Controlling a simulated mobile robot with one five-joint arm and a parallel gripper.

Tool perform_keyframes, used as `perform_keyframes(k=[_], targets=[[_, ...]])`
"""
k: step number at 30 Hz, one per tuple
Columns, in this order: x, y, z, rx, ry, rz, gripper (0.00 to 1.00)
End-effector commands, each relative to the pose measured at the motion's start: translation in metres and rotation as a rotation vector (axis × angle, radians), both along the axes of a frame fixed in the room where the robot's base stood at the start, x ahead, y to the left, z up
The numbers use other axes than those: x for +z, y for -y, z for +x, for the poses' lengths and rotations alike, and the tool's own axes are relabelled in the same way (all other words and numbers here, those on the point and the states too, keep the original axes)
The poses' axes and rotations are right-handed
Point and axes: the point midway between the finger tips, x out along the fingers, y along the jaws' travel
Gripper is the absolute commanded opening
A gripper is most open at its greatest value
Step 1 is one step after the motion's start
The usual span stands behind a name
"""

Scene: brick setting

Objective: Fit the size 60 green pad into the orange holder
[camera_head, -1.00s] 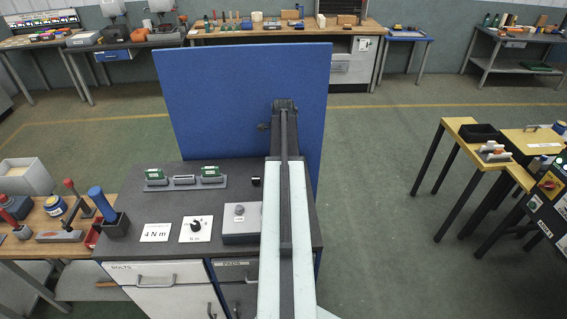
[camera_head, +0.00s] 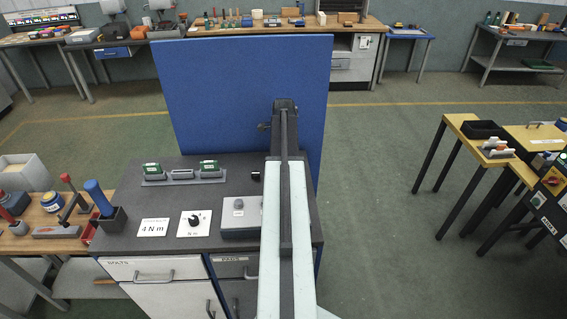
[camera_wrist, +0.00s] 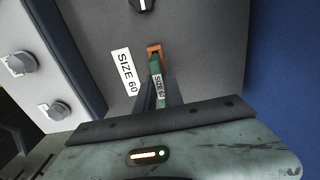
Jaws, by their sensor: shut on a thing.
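The green pad (camera_wrist: 154,69) with a white "SIZE 60" label is held in my gripper (camera_wrist: 158,92) in the wrist view. My gripper is shut on it. The orange holder (camera_wrist: 154,47) is a small bracket on a grey surface just beyond the pad's far end. The pad's end overlaps the holder's opening in the picture; I cannot tell whether it is inside or just in front. A white "SIZE 60" sign (camera_wrist: 123,72) is left of the holder. In the head view my arm reaches to the blue panel (camera_head: 225,90), and the pad and holder cannot be made out there.
In the head view a dark cabinet top carries a rack (camera_head: 183,177) with green blocks, a dial plate (camera_head: 195,223) and a grey box (camera_head: 240,217). In the wrist view, grey knobs (camera_wrist: 20,63) are at left and a dark knob (camera_wrist: 142,5) is above the holder.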

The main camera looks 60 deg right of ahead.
Motion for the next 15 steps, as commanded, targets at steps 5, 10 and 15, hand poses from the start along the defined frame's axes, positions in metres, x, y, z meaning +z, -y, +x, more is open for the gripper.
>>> perform_keyframes(k=[5, 10, 15], targets=[[-0.0071, 0.0, 0.0, 0.0, 0.0, 0.0, 0.0], [-0.006, -0.0001, 0.0001, 0.0, 0.0, 0.0, 0.38], [-0.0059, 0.0, 0.0, 0.0, 0.0, 0.0, 0.38]])
